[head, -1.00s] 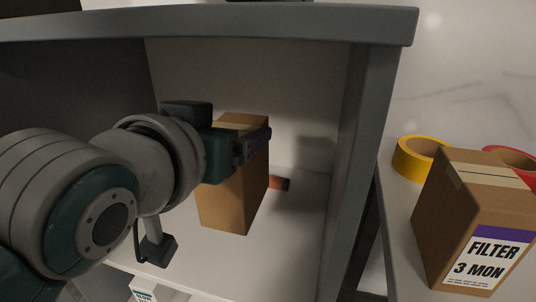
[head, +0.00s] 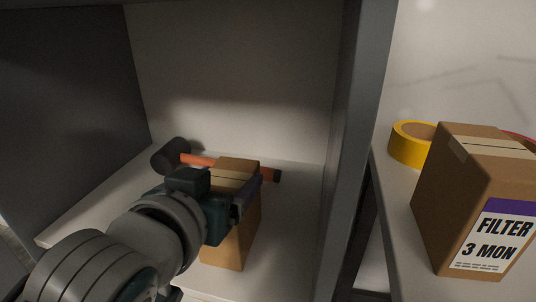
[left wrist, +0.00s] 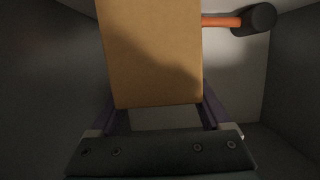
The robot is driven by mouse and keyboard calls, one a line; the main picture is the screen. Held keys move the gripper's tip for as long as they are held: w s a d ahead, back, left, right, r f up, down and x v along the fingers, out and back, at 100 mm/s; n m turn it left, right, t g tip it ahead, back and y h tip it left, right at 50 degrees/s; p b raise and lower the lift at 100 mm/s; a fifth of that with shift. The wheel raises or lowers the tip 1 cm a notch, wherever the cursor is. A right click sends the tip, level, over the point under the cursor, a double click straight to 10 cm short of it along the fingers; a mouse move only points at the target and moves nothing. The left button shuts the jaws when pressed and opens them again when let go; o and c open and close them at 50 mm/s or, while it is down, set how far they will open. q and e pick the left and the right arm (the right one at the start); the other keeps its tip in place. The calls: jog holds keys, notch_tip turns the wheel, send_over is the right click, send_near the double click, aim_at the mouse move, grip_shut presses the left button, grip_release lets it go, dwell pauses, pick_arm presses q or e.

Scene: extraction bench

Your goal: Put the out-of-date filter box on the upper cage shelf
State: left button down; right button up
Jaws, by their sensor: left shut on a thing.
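My left gripper (head: 245,195) is shut on a plain brown cardboard box (head: 228,243) with a pale tape strip on top. The box is upright inside a grey-sided cage compartment, over the white shelf (head: 290,240), near its front. I cannot tell whether its base touches the shelf. In the left wrist view the box (left wrist: 152,55) fills the space between the fingers. No label shows on its visible faces. My right gripper is not in view.
A mallet with an orange handle (head: 200,161) and dark head lies behind the box. A grey post (head: 345,150) bounds the compartment on the right. Beyond it, another box (head: 440,200) labelled "FILTER 3 MON" stands beside a yellow tape roll (head: 408,145). Shelf space right of the held box is clear.

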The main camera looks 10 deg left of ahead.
pick_arm(q)
grip_release()
jog(key=shift+s+r, duration=0.1)
jog(key=shift+s, duration=0.05)
jog(key=p+v, duration=0.2)
jog(key=v, duration=1)
jog(key=s+a+f+g, duration=0.2)
jog(key=s+f+g, duration=0.1)
jog(key=s+g, duration=0.2)
jog(key=s+a+f+m+g, duration=0.1)
jog(key=s+a+f+g, duration=0.2)
jog(key=s+g, duration=0.3)
jog(key=s, duration=0.3)
jog(key=shift+f+m, duration=0.3)
jog(key=shift+f, duration=0.05)
